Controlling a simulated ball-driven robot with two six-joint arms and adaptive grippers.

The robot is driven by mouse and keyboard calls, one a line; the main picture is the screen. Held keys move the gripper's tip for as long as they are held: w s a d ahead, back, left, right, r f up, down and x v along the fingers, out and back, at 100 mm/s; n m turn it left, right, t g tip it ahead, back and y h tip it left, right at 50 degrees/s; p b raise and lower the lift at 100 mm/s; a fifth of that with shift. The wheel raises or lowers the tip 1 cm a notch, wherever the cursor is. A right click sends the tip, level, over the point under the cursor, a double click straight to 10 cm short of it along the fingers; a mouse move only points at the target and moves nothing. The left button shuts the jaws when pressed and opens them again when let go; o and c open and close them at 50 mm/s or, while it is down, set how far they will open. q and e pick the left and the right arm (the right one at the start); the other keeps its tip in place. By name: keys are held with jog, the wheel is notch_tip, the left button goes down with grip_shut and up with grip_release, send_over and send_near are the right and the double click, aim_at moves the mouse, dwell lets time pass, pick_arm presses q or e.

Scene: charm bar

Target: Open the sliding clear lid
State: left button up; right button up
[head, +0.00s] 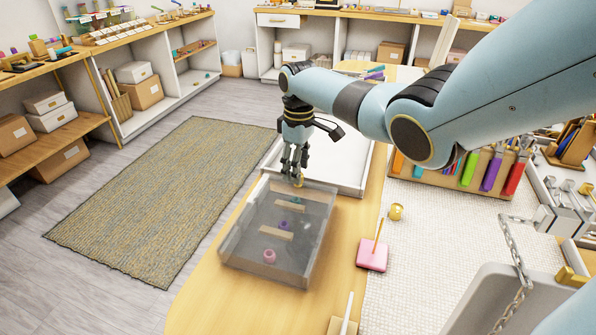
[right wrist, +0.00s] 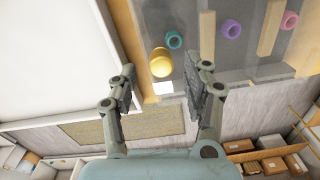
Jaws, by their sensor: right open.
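A shallow box (head: 232,249) with a grey see-through lid (head: 258,218) sits on the wooden table; the lid appears to cover it. Under it show wooden dividers and pink, purple and teal beads. A small gold knob-like piece (head: 299,183) is at the box's far end; it also shows in the right wrist view (right wrist: 160,62). My right gripper (head: 293,174) points down at that end, open. In the right wrist view its fingers (right wrist: 166,78) are apart, with the gold piece just beyond, between the tips. Contact cannot be told. My left gripper is out of view.
A white tray (head: 345,160) lies just behind the box. A pink block with a stick (head: 372,255) and a gold ball (head: 396,212) are to the right, near a white woven mat (head: 420,270). A rack of coloured tools (head: 468,170) stands farther right. Floor lies left.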

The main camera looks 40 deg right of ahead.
jog(key=shift+s+f, duration=0.1)
jog(key=shift+f, duration=0.85)
jog(key=shift+c, duration=0.3)
grip_shut()
